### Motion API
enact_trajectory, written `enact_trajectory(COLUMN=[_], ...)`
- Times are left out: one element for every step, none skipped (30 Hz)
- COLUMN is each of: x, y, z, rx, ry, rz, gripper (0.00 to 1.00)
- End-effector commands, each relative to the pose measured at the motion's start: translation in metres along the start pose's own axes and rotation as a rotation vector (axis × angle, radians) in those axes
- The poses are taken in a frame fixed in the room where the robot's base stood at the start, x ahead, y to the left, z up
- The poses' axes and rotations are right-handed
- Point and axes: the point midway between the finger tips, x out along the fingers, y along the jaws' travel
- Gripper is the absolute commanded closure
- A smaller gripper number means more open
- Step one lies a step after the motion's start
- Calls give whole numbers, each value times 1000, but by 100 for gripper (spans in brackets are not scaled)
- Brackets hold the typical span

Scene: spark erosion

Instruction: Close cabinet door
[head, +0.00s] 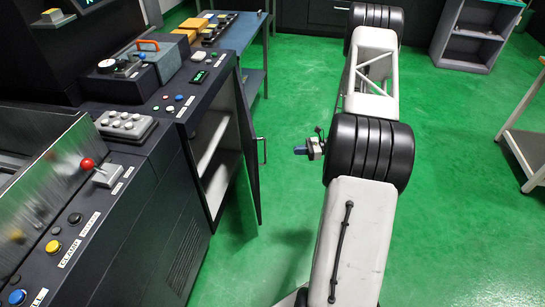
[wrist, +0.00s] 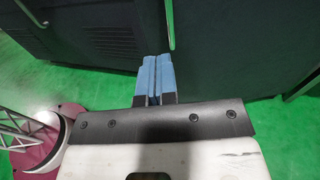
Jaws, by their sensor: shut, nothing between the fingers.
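The cabinet door (head: 247,135) is a dark panel standing open from the machine's front, showing the light interior and shelf of the cabinet (head: 212,150). Its upright bar handle (head: 264,150) is on the door's outer side, facing my gripper. My gripper (head: 297,150) is to the right of the handle, with a gap between them in the head view. In the wrist view its blue fingertips (wrist: 156,75) are shut together and empty. Contact with the door cannot be told from the wrist view.
The machine's control panel (head: 75,235), with buttons and a red-knobbed lever, is at the left. A blue bench (head: 240,32) stands behind the door. A grey shelf unit (head: 470,35) and a table (head: 525,150) are at the right. Green floor (head: 285,210) is clear between door and arm.

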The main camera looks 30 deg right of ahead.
Motion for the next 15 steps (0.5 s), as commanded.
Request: enact_trajectory(x=[-7, -9, -12, -14, -16, -18, -20, -21, -22, -22, -22, -23, -23, -22, -22], y=[0, 0, 0, 0, -1, -1, -1, -1, -1, -1, -1, -1, -1, -1, -1], z=[-11, -16, -22, -25, -28, -32, -34, -35, -37, -38, -38, -39, -39, -38, -38], rx=[11, 17, 23, 27, 30, 33, 36, 37, 39, 40, 41, 41, 41, 41, 41], ry=[-12, -19, -26, -31, -35, -39, -42, -44, -46, -47, -48, -48, -49, -49, -48], rz=[-20, -29, -40, -48, -55, -62, -66, -69, -73, -74, -75, -76, -76, -76, -76], gripper=[100, 100, 100, 100, 100, 100, 100, 100, 100, 100, 100, 100, 100, 100, 100])
